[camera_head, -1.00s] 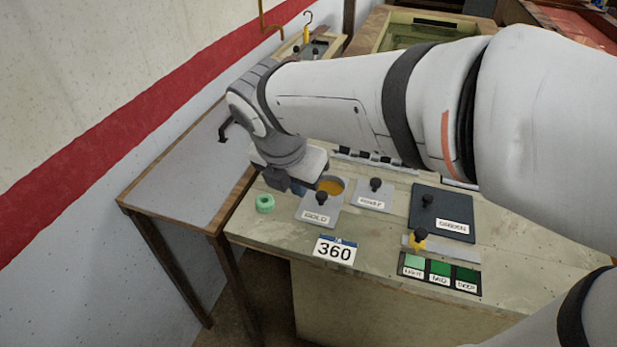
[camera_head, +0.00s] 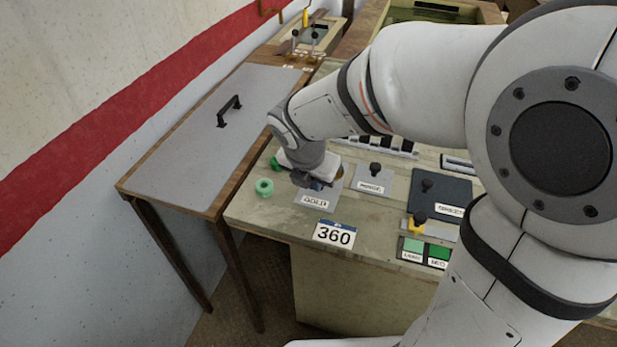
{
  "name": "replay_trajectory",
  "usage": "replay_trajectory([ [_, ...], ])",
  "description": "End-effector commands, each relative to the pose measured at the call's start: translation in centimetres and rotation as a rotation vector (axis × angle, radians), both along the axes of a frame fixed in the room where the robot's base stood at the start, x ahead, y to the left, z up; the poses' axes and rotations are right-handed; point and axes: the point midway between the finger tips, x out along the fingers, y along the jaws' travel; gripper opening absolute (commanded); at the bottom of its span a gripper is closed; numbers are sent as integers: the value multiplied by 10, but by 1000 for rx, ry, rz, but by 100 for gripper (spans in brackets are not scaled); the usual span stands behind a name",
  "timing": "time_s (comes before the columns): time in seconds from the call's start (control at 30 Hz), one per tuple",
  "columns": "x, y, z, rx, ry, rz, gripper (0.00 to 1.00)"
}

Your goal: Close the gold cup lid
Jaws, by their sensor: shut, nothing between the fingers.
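The grey lid plate labelled GOLD (camera_head: 313,200) lies on the light wooden bench top. Its knob is hidden behind my gripper. My gripper (camera_head: 314,185) is shut and empty, low over the back part of the gold lid; I cannot tell whether it touches the lid. A small part of the gold cup (camera_head: 337,181) shows just right of my gripper, behind the lid. Most of the cup opening is hidden by my gripper and wrist.
A 360 sign (camera_head: 334,234) is at the front edge. A grey side table (camera_head: 190,160) stands left.

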Motion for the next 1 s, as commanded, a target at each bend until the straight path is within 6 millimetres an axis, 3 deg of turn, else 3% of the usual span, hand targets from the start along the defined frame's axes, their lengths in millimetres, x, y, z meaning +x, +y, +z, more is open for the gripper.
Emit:
replay_trajectory([
  [0.33,6,-2,2,-1,0,0,0],
  [0.7,71,-25,3,0,1,-1,0],
  [1.0,84,-30,1,-1,-4,3,0],
])
